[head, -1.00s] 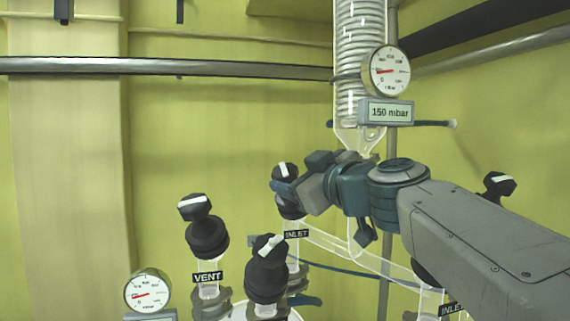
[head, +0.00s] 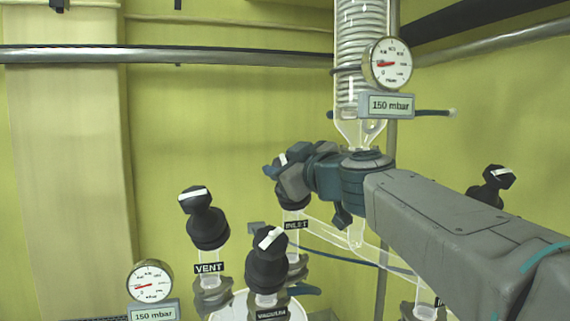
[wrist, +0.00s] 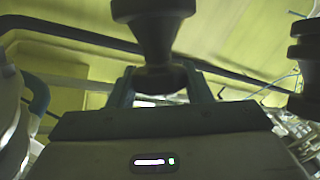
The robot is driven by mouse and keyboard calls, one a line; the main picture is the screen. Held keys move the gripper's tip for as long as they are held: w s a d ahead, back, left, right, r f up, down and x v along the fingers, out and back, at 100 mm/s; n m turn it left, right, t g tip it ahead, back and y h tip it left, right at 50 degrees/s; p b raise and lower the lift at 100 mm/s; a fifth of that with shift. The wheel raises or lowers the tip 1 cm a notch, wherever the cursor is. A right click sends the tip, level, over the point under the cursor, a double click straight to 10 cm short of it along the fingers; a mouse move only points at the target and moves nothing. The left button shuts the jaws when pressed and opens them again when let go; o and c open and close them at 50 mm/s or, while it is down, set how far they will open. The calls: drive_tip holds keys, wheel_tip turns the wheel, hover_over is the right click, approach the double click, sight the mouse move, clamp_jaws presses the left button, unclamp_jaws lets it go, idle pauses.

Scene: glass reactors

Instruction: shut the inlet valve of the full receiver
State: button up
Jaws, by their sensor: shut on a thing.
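The inlet valve of the left receiver has a black knob (head: 283,160) with a white mark, above its INLET label (head: 297,224). My gripper (head: 277,172) is at this knob and shut on it, covering much of it in the head view. In the wrist view, the black valve body (wrist: 156,45) stands between my two fingers. The left receiver (head: 232,308) shows only its pale top at the bottom edge, so its fill level is hidden. A second inlet valve (head: 492,183) stands at the right, partly behind my arm.
The VENT valve (head: 204,217) and the VACUUM valve (head: 267,258) stand close by. A glass condenser (head: 361,60) with a gauge (head: 387,63) and a 150 mbar display rises behind. Another gauge (head: 150,281) is at the lower left. Glass tubing runs below my arm.

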drive_tip(key=shift+f+m+t+h+b, duration=0.2)
drive_tip(key=shift+m+t+h+b, duration=0.35)
drive_tip(key=shift+b, duration=0.5)
drive_tip(key=shift+m+t+b, duration=0.25)
drive_tip(key=shift+b, duration=0.05)
drive_tip(key=shift+m+t+h+b, duration=0.3)
drive_tip(key=shift+m+h, duration=0.1)
drive_tip(key=shift+h, duration=0.15)
drive_tip(key=shift+r+m+t+h, duration=0.15)
drive_tip(key=shift+m+t+h, duration=0.25)
drive_tip(key=shift+m+h, duration=0.25)
drive_tip(key=shift+m+t+h, duration=0.4)
drive_tip(key=shift+m+h, duration=0.15)
drive_tip(key=shift+m+h+p, duration=0.4)
drive_tip(key=shift+r+m+t+h+p, duration=0.15)
drive_tip(key=shift+m+t+h+p, duration=0.25)
drive_tip(key=shift+m+h+p, duration=0.45)
drive_tip(key=shift+m+t+h+p, duration=0.3)
drive_tip(key=shift+m+h+p, duration=0.35)
drive_tip(key=shift+h+p, duration=0.2)
drive_tip(key=shift+f+m+h+p, duration=0.2)
drive_tip(key=shift+m+h+p, duration=0.45)
drive_tip(key=shift+h, duration=0.25)
